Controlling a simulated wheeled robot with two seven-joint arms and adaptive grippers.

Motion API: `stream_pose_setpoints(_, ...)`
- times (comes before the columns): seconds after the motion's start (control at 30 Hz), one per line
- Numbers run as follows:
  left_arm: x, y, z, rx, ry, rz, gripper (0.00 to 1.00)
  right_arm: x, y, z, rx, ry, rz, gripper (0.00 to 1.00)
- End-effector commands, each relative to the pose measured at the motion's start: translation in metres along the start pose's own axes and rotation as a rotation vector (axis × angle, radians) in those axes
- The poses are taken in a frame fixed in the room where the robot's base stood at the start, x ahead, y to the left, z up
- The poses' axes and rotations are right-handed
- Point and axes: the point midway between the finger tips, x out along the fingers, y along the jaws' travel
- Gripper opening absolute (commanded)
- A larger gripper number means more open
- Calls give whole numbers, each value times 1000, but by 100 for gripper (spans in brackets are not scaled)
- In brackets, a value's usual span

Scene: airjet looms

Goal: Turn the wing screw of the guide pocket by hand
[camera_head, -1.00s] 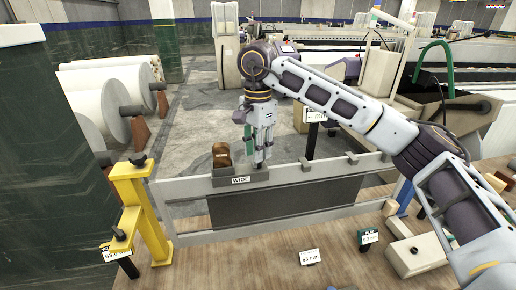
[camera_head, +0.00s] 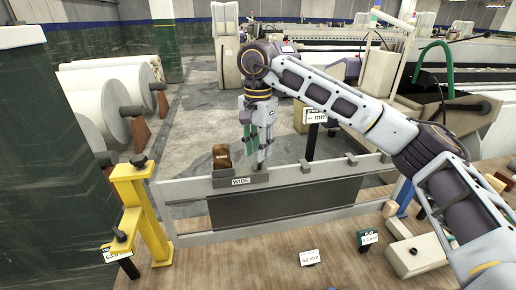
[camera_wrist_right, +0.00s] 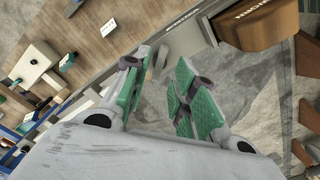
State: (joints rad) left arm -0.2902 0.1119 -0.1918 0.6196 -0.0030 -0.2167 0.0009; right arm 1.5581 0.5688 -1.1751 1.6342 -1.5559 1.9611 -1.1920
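The guide pocket appears to be the grey block (camera_head: 240,181) with a "WIDE" label on the frame's top rail. A brown piece (camera_head: 222,157) stands at its left end; it looks large at the upper right of the right wrist view (camera_wrist_right: 262,28). My right gripper (camera_head: 261,152) points down just above the block's right end. Its green-padded fingers (camera_wrist_right: 160,74) are apart in the right wrist view. A small grey piece (camera_wrist_right: 161,58) shows near the fingertips; I cannot tell whether it is the wing screw, or whether they touch it. My left gripper is not in view.
The grey frame (camera_head: 180,192) spans the middle, with a yellow post (camera_head: 131,190) at its left. A sign on a black post (camera_head: 313,125) stands close right of my gripper. Small labels (camera_head: 309,257) lie on the wooden tabletop. Large white rolls (camera_head: 100,100) stand at the left.

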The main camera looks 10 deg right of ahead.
Motion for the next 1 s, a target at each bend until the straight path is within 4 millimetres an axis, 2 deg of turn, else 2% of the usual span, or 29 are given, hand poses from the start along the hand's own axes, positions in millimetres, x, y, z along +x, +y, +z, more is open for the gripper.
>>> stream_pose_setpoints(0.6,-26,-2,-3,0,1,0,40,-40,0,0,0,1,-1,27)
stream_pose_setpoints(0.97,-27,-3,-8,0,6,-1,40,-42,0,0,0,0,0,27)
stream_pose_setpoints(1.0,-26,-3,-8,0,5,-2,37,-42,0,0,0,0,0,27)
